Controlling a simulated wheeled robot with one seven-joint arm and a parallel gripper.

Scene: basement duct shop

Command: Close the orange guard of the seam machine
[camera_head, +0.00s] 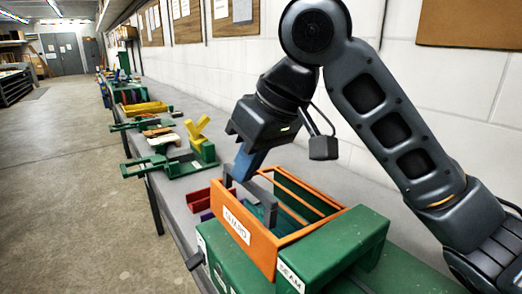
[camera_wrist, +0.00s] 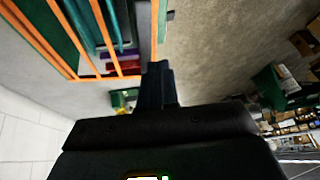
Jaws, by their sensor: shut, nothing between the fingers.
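The orange guard (camera_head: 262,240) is a frame with a labelled front panel and open bars behind it. It sits at the green seam machine (camera_head: 345,245), which carries a "SEAM" label, in the lower middle of the head view. The front panel looks tilted; I cannot tell how far the guard is swung. My gripper (camera_head: 240,175) is shut and empty, pointing down at the guard's far left corner. In the wrist view, the shut fingers (camera_wrist: 157,75) are close to an orange bar of the guard (camera_wrist: 97,25); I cannot tell whether they touch.
Red bins (camera_head: 199,200) stand on the grey bench just beyond the guard. Green clamp tools and a yellow block (camera_head: 197,128) lie farther along the bench. A white block wall runs along the right. The concrete floor on the left is clear.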

